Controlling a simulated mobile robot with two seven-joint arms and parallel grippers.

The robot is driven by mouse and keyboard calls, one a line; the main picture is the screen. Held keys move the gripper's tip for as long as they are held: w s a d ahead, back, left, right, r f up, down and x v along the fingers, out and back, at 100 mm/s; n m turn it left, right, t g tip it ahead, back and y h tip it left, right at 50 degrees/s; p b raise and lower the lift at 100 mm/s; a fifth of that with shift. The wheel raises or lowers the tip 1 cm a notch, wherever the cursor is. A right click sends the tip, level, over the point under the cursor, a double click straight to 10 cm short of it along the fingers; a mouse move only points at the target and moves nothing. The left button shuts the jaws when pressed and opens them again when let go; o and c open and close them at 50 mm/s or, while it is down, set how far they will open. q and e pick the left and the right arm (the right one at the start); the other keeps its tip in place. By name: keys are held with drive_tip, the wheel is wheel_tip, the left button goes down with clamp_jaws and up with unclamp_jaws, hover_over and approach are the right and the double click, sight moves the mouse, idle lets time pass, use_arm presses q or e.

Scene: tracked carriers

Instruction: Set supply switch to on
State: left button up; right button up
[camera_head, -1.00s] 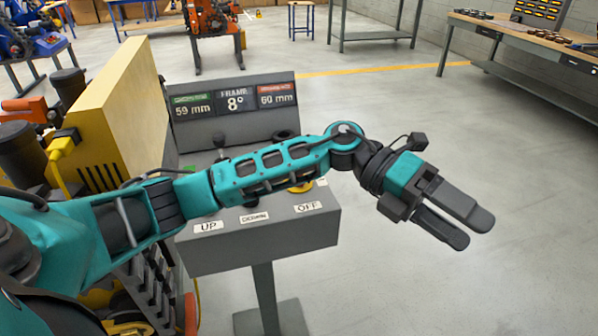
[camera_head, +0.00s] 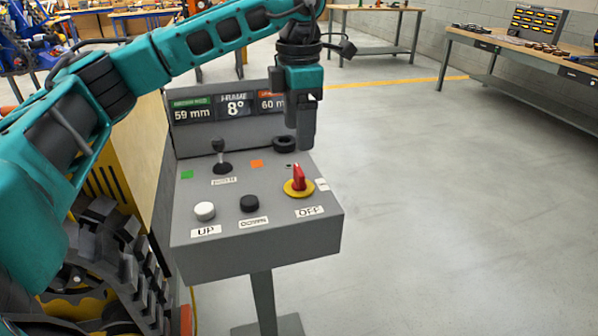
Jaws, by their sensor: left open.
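The supply switch (camera_head: 298,183) is a red rotary handle on a yellow round base, at the right of the grey control console (camera_head: 255,262). Its handle points up in the picture, away from the "OFF" label (camera_head: 309,211) in front of it. My left gripper (camera_head: 306,138) points down above the back right of the console, just behind and above the red handle. It is apart from the handle, and no object shows in it. Its fingers overlap in this view. My right gripper is not in view.
The console also carries a white UP button (camera_head: 205,211), a black DOWN button (camera_head: 249,203), a black-knobbed lever (camera_head: 220,160) and a black ring (camera_head: 285,144). A display panel (camera_head: 190,130) stands behind. Open floor lies to the right.

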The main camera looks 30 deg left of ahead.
sight(299, 170)
use_arm(q)
wheel_tip(299, 170, down, 10)
drive_tip(key=shift+r+b, duration=0.1)
drive_tip(key=shift+b, duration=0.35)
drive_tip(key=c, duration=1.1)
drive_tip(key=shift+o, duration=0.2)
